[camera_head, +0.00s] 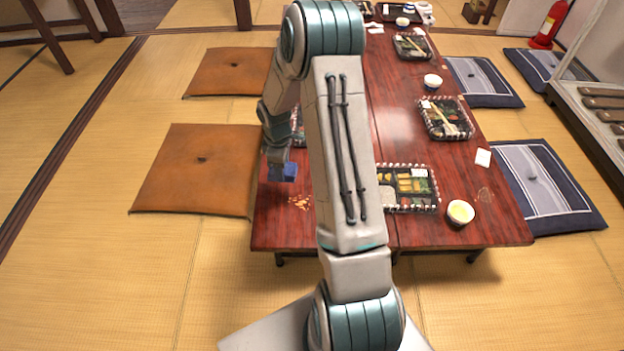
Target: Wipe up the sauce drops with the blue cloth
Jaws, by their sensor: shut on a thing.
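The blue cloth (289,172) is a small dark blue bundle over the left edge area of the low red-brown table (450,232). My gripper (276,170) is shut on it, partly hidden by my own arm. I cannot tell whether the cloth touches the table top. Orange-brown sauce drops (299,202) lie on the table a little nearer than the cloth, just left of my arm. My arm may hide more of the table there.
Bento boxes (408,208) and a bowl of yellow food (460,212) stand on the table's right half. White cups, a napkin (483,157) and a ring stain (485,195) are there too. Brown cushions (195,180) lie left, blue cushions (545,180) right. The near tatami is clear.

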